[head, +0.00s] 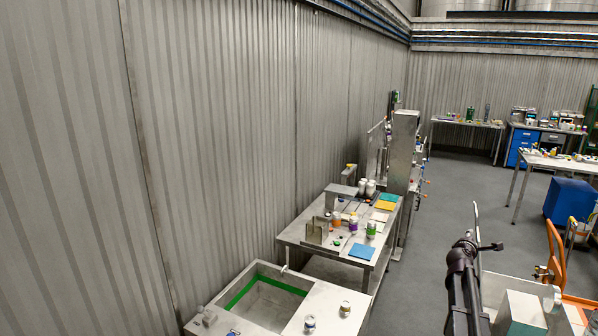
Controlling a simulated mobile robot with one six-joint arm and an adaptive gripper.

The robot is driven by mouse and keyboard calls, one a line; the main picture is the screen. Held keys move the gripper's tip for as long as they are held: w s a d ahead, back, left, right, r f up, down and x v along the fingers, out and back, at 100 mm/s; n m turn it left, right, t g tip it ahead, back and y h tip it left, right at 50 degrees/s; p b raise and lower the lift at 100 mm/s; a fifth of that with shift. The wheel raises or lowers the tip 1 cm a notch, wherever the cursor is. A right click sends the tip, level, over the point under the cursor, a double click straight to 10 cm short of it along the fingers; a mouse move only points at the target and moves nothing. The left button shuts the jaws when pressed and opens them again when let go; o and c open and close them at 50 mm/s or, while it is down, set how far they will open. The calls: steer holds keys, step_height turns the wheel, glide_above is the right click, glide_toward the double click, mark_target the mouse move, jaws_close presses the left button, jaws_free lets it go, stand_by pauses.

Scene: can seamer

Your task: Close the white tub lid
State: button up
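No white tub with a lid can be made out for certain. Small white containers (366,188) stand close together at the back of the steel worktable (318,236), too small to tell if any has a lid. My gripper (480,242) is at the end of my dark arm at the lower right, over the floor and well apart from the worktable. It is seen small and from behind, so its opening is unclear. I see nothing held in it.
A steel basin (240,276) with a green band inside is at the lower front, with two small cans (310,322) on its counter. Bottles, a blue mat (362,251) and coloured sheets crowd the worktable. An orange chair (554,250) is at right. Grey floor lies open between.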

steer(key=s+a+f+m+g+y, duration=0.45)
steer(key=s+a, duration=0.45)
steer(key=a, duration=0.4)
steer(key=s+a+f+m+g+y, duration=0.3)
steer(key=s+a+f+m, duration=0.45)
steer(key=a, duration=0.65)
steer(key=s+a+f+m+g+y, duration=0.3)
steer(key=s+a+f+g, duration=0.1)
steer(key=s+a, duration=0.8)
step_height(320, 180, down, 18)
steer(key=s+a+b, duration=0.2)
steer(key=b, duration=1.5)
steer(key=shift+r+m+g, duration=0.2)
steer(key=shift+m+g, duration=0.1)
steer(key=shift+g, duration=0.15)
